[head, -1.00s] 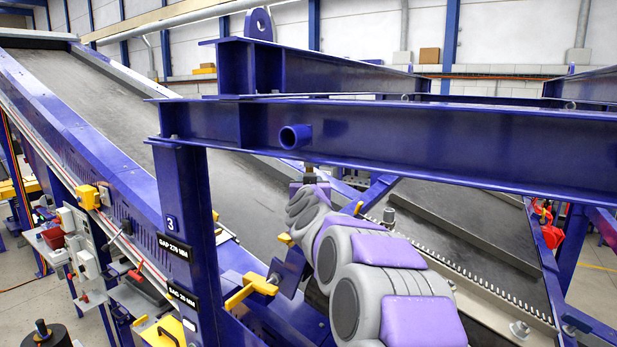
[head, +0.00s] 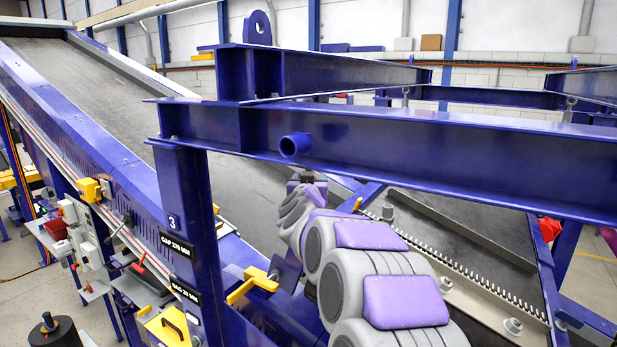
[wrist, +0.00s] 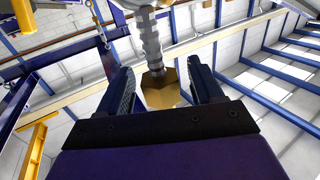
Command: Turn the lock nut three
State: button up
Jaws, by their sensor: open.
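In the wrist view a brass-coloured hex nut (wrist: 160,92) sits on a grey threaded rod (wrist: 150,40) with a dark collar. My gripper (wrist: 160,68) points up at it with both dark fingers open. The nut shows between the fingers, with a gap on each side; I cannot tell how deep it is between them. In the head view my grey and purple arm reaches under the blue beam, and my gripper (head: 307,178) is small just below that beam. The nut cannot be made out there. A blue post (head: 183,215) carries the number 3.
The long blue beam (head: 420,150) crosses close above my arm. Yellow handles (head: 252,284) stick out beside the post. The dark conveyor belt (head: 110,85) slopes along the left. In the wrist view a yellow bracket (wrist: 35,150) and blue frame stand at the left.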

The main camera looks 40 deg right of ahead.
jog(key=shift+a, duration=0.1)
jog(key=v, duration=0.8)
jog(key=shift+p, duration=0.35)
dwell(0.4)
jog(key=o, duration=0.6)
jog(key=shift+c, duration=0.2)
jog(key=v, duration=1.7)
jog(key=shift+s, duration=0.2)
